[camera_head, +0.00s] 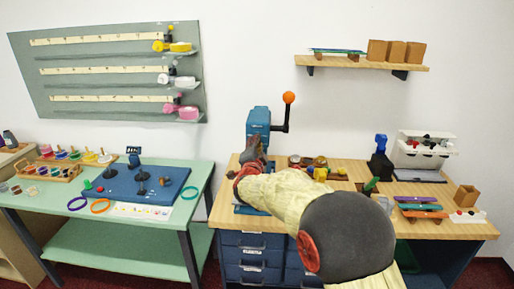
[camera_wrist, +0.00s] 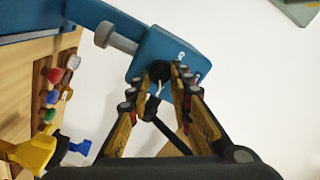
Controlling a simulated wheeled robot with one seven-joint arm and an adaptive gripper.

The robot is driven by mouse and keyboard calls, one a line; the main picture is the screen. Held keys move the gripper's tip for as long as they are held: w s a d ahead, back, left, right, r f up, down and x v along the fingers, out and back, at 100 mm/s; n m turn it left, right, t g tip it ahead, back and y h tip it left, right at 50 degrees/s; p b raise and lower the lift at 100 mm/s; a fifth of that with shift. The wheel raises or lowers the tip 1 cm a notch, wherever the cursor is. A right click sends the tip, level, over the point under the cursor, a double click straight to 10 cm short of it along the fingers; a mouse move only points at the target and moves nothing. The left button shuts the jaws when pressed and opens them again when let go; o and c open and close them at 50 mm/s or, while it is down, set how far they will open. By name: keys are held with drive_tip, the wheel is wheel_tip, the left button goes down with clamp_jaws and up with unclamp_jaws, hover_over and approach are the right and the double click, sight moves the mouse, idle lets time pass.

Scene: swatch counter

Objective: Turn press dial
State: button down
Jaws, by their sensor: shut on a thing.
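The blue press (camera_head: 258,120) stands on the wooden bench, its lever ending in an orange ball (camera_head: 289,97). In the wrist view the press head (camera_wrist: 165,48) fills the top middle. A small round black dial (camera_wrist: 159,70) with a pale mark below it sits on its face. My gripper (camera_wrist: 157,84) has its two fingers on either side of the dial and is shut on it. In the head view my gripper (camera_head: 246,165) is at the front of the press, and my arm hides the dial and much of the press's lower part.
Several small coloured pieces (camera_wrist: 56,75) lie on the bench beside the press. A white rack (camera_head: 424,150) and coloured trays (camera_head: 418,205) stand at the right. A green table (camera_head: 120,240) with a blue board (camera_head: 120,187) is at the left. A shelf (camera_head: 350,62) hangs above.

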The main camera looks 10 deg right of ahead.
drive_tip(key=shift+f, duration=0.1)
idle(0.3)
drive_tip(key=c, duration=1.6)
unclamp_jaws()
drive_tip(key=v, duration=1.2)
drive_tip(key=shift+a, duration=0.1)
